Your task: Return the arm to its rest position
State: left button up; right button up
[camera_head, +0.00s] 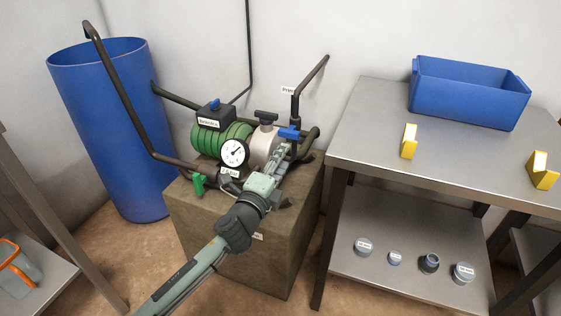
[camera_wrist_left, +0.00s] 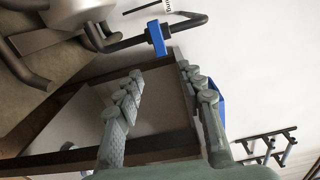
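My left arm reaches in from the bottom of the head view to the pump on the block. My left gripper (camera_head: 281,154) is near the blue valve handle (camera_head: 289,133) on the dark pipe at the pump's right. In the left wrist view the two fingers of the left gripper (camera_wrist_left: 158,72) are apart, with nothing between them. The blue handle also shows there (camera_wrist_left: 156,38), beyond the fingertips and apart from them in the picture. Whether the gripper touches the pipe cannot be told from the head view. My right gripper is not in view.
The green pump (camera_head: 212,140) with a round gauge (camera_head: 234,152) and pipes stands on a brown block (camera_head: 280,252). A blue barrel (camera_head: 115,150) is at the left. A steel table (camera_head: 365,130) at the right holds a blue bin (camera_head: 468,98) and yellow pieces (camera_head: 409,141).

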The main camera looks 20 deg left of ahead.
pick_arm(q)
jog(key=shift+s, duration=0.25)
jog(key=s+a+f+n+g+y, duration=0.1)
jog(key=s+a+f+n+g, duration=0.2)
jog(key=f, duration=0.4)
jog(key=s+a+f+n+g+y, duration=0.1)
jog(key=s+a+f+n+g, duration=0.1)
jog(key=s+f+n, duration=0.45)
jog(key=s+a+f+n+g+y, duration=0.1)
jog(key=s+a+f+g, duration=0.15)
jog(key=f, duration=0.65)
jog(key=s+f+n+g, duration=0.3)
jog(key=s+f, duration=0.4)
jog(key=s, duration=0.3)
jog(key=s+d+f+n+g+h, duration=0.1)
jog(key=s+f+n+g, duration=0.3)
jog(key=s+f, duration=0.4)
jog(key=s+g, duration=0.1)
jog(key=s, duration=0.2)
jog(key=shift+s+d+f, duration=0.2)
jog(key=shift+f, duration=0.05)
jog(key=shift+w, duration=0.1)
jog(key=shift+c, duration=0.6)
